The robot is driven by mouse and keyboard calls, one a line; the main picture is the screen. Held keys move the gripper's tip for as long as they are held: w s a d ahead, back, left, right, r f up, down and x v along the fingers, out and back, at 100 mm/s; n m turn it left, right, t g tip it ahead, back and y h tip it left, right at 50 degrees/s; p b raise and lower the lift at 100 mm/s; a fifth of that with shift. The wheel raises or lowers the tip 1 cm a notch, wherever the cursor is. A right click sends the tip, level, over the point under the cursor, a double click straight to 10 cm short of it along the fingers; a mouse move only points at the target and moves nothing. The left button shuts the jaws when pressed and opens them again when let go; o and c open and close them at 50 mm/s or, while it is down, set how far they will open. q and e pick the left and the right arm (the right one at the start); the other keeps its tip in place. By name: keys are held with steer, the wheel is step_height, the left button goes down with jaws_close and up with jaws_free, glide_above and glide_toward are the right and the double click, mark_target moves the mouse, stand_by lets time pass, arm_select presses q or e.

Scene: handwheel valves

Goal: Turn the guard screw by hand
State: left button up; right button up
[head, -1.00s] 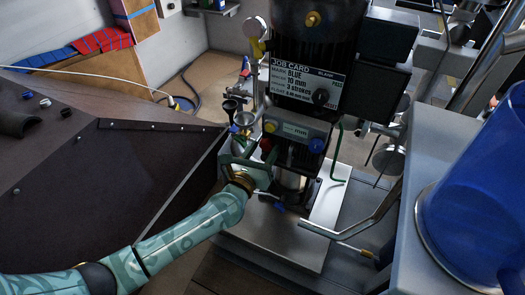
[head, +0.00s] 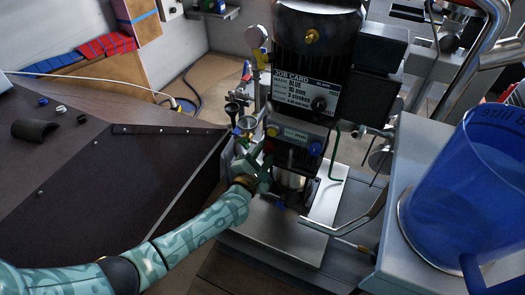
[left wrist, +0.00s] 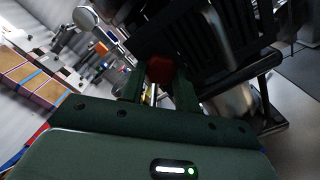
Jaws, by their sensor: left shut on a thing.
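A small red knob (left wrist: 159,70) sits between my left gripper's fingertips in the left wrist view. In the head view the red knob (head: 269,146) shows at the lower front of the dark machine (head: 308,60), beside a yellow knob (head: 272,131) and a blue knob (head: 315,149). My left gripper (head: 262,160) is at this front, and its dark green fingers (left wrist: 158,84) are shut on the red knob. The fingers hide part of the knob. I cannot tell from its look whether it is the guard screw. My right gripper is out of view.
A job card (head: 307,92) hangs on the machine. A pressure gauge (head: 261,53) and small funnels stand left of it. A dark sloped housing (head: 95,185) lies left of my arm. A blue jug (head: 465,200) stands on a grey block (head: 395,205) at right, near a bent metal bar (head: 350,222).

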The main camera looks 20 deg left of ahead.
arm_select(q)
steer(key=m, duration=0.2)
steer(key=shift+r+m+p, duration=0.3)
steer(key=shift+r+m, duration=0.05)
steer(key=shift+m, duration=0.05)
steer(key=o, duration=0.6)
steer(key=shift+f+m, duration=0.2)
steer(key=shift+m, duration=0.5)
steer(key=shift+c, duration=0.2)
steer(key=o, duration=0.3)
steer(key=shift+d+f, duration=0.1)
steer(key=shift+f, duration=0.1)
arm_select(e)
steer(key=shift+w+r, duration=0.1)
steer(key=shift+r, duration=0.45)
arm_select(q)
steer(key=s+p, duration=0.2)
steer(key=s, duration=0.4)
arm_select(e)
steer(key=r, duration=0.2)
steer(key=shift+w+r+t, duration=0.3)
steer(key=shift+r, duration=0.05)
